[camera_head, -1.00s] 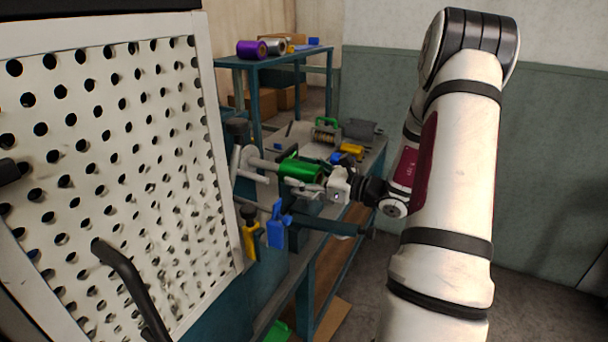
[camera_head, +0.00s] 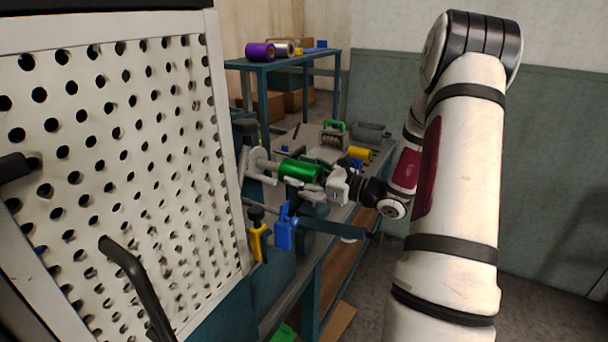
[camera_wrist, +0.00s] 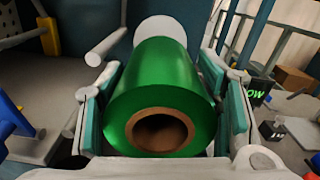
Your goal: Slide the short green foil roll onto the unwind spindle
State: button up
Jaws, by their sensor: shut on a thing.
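The short green foil roll (camera_head: 299,170) is held level by my gripper (camera_head: 318,188) beside the bench. In the wrist view the green roll (camera_wrist: 155,80) lies between the two fingers of my gripper (camera_wrist: 160,72), and its brown core opening faces the camera. The core looks dark inside, with no spindle end visible in it. The unwind spindle's pale flange (camera_head: 258,161) is just left of the roll. The flange also shows past the roll's far end in the wrist view (camera_wrist: 160,27). I cannot tell whether the spindle has entered the far end of the core.
A perforated white panel (camera_head: 120,150) stands close on the left. Blue (camera_head: 284,228) and yellow (camera_head: 258,240) clamp-like parts are below the roll. A yellow roll (camera_head: 359,154) and a green-handled device (camera_head: 333,136) are on the bench. A purple roll (camera_head: 260,51) is on the rear shelf.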

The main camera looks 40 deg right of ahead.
aim_at(278, 166)
jog(key=shift+b+x, duration=1.05)
jog(key=shift+x, duration=2.75)
jog(key=o, duration=1.6)
jog(key=shift+o, duration=0.2)
jog(key=shift+f, duration=0.1)
jog(key=shift+s, duration=0.1)
jog(key=v, duration=1.2)
